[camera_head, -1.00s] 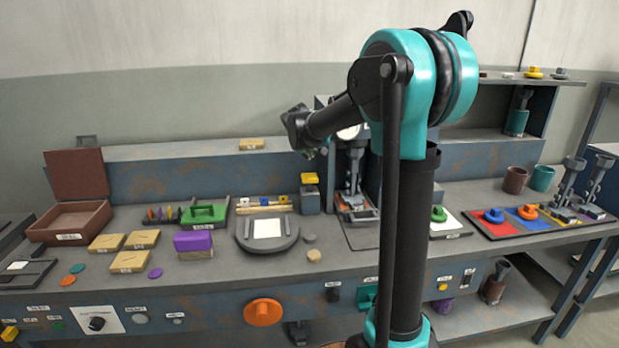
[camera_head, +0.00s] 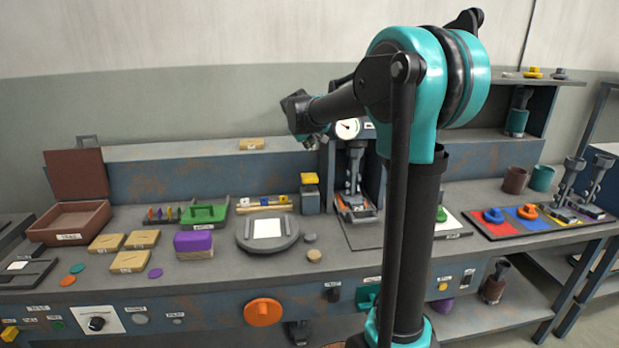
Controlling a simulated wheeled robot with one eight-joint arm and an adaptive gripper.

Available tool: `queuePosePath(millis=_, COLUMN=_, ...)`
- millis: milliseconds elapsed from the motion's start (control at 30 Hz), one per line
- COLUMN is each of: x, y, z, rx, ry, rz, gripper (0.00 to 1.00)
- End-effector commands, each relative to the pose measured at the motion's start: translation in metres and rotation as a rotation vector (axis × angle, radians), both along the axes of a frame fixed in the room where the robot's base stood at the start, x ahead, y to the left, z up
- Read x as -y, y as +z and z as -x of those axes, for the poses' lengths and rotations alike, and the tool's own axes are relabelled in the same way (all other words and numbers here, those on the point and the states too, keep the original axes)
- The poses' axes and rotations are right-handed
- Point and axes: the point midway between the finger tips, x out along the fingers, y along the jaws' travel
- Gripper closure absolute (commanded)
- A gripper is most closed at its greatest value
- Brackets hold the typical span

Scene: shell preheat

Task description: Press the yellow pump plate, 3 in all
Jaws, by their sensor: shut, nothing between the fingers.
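The yellow pump plate (camera_head: 309,179) sits on top of a grey block (camera_head: 310,200) at the back of the bench, left of the gauge stand. A small gap shows between the plate and the block's top. My gripper (camera_head: 317,143) is above the plate, apart from it, at the end of my raised arm. It is shut and empty, small in this view and partly hidden by my own wrist.
A white gauge (camera_head: 347,128) on a press-like stand (camera_head: 355,200) is close on the right. A round grey plate (camera_head: 270,240) lies in front. A green tray (camera_head: 205,213) and a purple-topped block (camera_head: 193,243) are to the left.

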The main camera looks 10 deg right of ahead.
Motion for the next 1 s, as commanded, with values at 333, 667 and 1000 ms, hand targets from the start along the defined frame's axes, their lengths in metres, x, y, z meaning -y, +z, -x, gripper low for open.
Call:
queuePosePath(millis=333, x=0.000, y=-0.025, z=0.000, rx=0.000, ry=0.000, rz=0.000, gripper=1.00)
queuePosePath(millis=667, x=0.000, y=-0.068, z=-0.001, rx=0.000, ry=0.000, rz=0.000, gripper=1.00)
queuePosePath(millis=1000, x=0.000, y=-0.088, z=0.000, rx=0.000, ry=0.000, rz=0.000, gripper=1.00)
